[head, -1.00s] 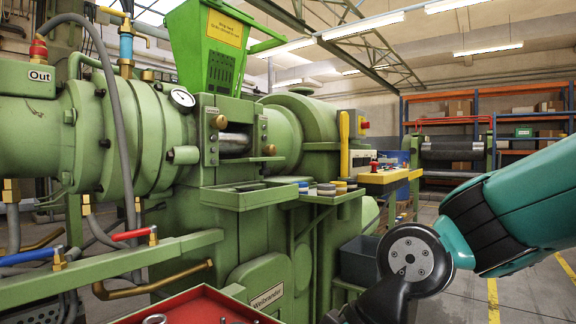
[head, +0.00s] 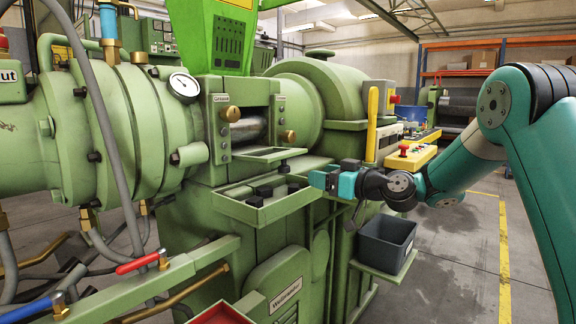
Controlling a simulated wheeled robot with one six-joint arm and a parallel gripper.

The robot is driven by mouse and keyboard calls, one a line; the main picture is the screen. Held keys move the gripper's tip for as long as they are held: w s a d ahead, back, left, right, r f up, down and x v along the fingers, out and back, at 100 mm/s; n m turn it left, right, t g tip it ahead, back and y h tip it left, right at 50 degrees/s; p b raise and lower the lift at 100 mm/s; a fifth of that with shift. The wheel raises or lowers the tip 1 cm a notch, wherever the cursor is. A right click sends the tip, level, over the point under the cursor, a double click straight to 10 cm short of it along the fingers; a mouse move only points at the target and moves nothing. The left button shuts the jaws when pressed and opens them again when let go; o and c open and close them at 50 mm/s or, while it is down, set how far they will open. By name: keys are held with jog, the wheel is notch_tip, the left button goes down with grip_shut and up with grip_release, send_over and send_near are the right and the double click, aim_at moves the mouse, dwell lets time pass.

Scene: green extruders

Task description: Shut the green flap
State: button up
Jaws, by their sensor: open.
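The green flap (head: 270,154) appears as a flat green plate lying folded down, sticking out below the rectangular opening (head: 250,127) in the extruder's front block. A shiny metal roll shows inside the opening, which is uncovered. My gripper (head: 332,181), dark with teal ends, is open, with nothing visible between its fingers. It is to the right of the flap and slightly lower, near the tray's right end, and looks apart from the flap. Its exact distance from the machine is hard to tell.
A green tray (head: 262,204) with black pieces juts out below the flap. Brass knobs (head: 230,114) flank the opening. A yellow lever (head: 371,125) and a yellow control box (head: 411,156) stand to the right. A grey bin (head: 386,243) sits low. Floor at right is clear.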

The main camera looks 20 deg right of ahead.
aim_at(289, 168)
jog(key=p+x, duration=0.1)
jog(key=x, duration=1)
